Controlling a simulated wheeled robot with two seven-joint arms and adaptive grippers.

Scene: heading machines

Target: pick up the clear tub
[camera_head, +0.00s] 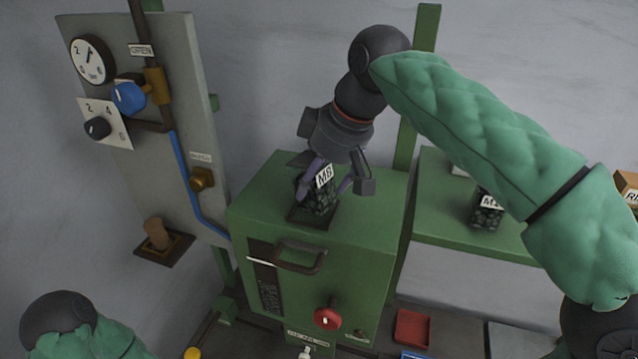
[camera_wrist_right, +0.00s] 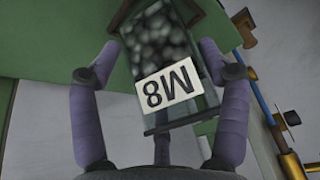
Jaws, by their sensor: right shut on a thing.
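The clear tub (camera_head: 321,202) holds dark pieces and carries a white "M8" label. It is at the top of the green machine (camera_head: 375,180), over a dark square frame. My right gripper (camera_head: 335,184) comes down from above and is shut on the tub. In the right wrist view the tub (camera_wrist_right: 168,50) sits between the purple fingers, label upside down. I cannot tell whether its base is clear of the frame. My left gripper is out of view; only part of my left arm shows at the lower left of the head view.
A second labelled tub (camera_head: 486,210) stands on the green shelf (camera_head: 440,225) at right, behind my right arm. A grey panel (camera_head: 150,110) with a gauge, knobs and pipes rises at left. A red tray (camera_head: 412,328) lies low beside the machine.

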